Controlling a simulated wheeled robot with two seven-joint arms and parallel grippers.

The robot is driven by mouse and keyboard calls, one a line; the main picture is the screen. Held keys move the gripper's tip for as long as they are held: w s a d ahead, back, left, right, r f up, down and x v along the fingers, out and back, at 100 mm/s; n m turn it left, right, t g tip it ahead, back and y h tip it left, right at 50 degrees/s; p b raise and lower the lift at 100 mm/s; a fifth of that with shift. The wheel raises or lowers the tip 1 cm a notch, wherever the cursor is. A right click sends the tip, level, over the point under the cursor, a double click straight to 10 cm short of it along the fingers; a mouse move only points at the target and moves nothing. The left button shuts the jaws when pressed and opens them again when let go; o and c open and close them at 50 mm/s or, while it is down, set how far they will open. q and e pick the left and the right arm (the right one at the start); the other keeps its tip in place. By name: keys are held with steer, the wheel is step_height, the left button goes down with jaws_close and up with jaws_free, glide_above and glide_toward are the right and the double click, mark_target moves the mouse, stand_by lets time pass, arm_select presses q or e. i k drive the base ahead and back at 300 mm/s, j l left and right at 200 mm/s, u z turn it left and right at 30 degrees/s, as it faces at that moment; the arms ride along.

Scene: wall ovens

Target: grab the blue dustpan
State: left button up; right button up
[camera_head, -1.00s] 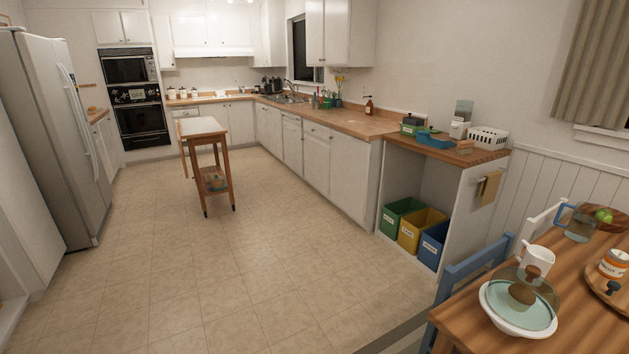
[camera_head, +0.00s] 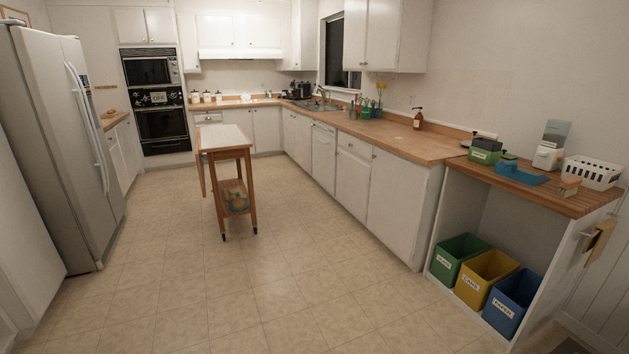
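The blue dustpan (camera_head: 518,174) lies on the wooden top of the low counter (camera_head: 545,197) at the right of the head view. Neither of my grippers shows in this view.
Green (camera_head: 459,257), yellow (camera_head: 486,278) and blue (camera_head: 512,301) bins stand in the open space below that counter. A white basket (camera_head: 593,172) sits at the back right. A wooden cart (camera_head: 227,165) stands mid-room. The tiled floor (camera_head: 300,270) ahead is clear.

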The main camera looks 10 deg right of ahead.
mark_target(509, 169)
steer(key=i+l+z, duration=0.2)
steer(key=i+z, duration=1)
steer(key=i+j+z, duration=0.4)
steer(key=i+l, duration=0.1)
